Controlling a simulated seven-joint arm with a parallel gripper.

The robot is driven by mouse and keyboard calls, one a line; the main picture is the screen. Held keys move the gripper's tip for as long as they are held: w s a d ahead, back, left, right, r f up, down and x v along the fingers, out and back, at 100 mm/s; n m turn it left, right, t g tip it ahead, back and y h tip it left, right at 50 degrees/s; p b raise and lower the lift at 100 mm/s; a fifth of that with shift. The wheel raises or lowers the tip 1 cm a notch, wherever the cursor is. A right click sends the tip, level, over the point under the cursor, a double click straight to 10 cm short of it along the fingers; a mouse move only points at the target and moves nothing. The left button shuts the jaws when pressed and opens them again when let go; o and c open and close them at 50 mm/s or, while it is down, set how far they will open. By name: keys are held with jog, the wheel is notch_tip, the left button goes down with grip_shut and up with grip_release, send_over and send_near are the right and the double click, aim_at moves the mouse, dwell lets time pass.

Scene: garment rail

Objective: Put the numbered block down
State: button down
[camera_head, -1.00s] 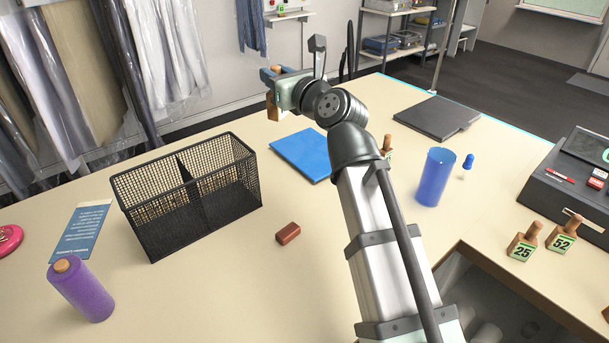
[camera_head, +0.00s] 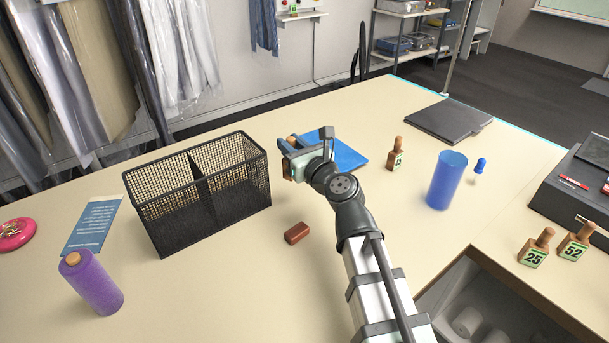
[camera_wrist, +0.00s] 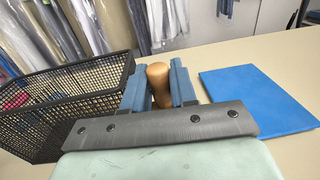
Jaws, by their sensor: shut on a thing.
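My gripper (camera_head: 291,146) is shut on a numbered block (camera_head: 287,171), a wooden block with a round peg handle. In the wrist view the peg (camera_wrist: 159,84) stands between the two blue fingers; the block's body below is hidden there. In the head view the gripper is between the black mesh basket (camera_head: 160,222) and the blue folder (camera_head: 350,158). Most of the held block is hidden by the gripper, and its number cannot be read. I cannot tell whether it touches the table.
A brown block (camera_head: 297,233) lies near the basket. Other numbered blocks are one (camera_head: 395,156) at the back, 25 (camera_head: 534,252) and 52 (camera_head: 573,246) at right. A blue cup (camera_head: 446,182) stands right of centre, a purple spool (camera_head: 92,283) at front left.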

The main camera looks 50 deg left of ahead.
jog(key=shift+f, duration=4.5)
jog(key=shift+f, duration=0.2)
jog(key=c, duration=0.9)
grip_release()
jog(key=shift+r, duration=0.1)
jog(key=shift+s+d+r, duration=0.1)
jog(key=shift+s+d, duration=0.05)
jog(key=shift+d, duration=1.75)
jog(key=shift+s+d, duration=0.15)
jog(key=shift+d, duration=1.75)
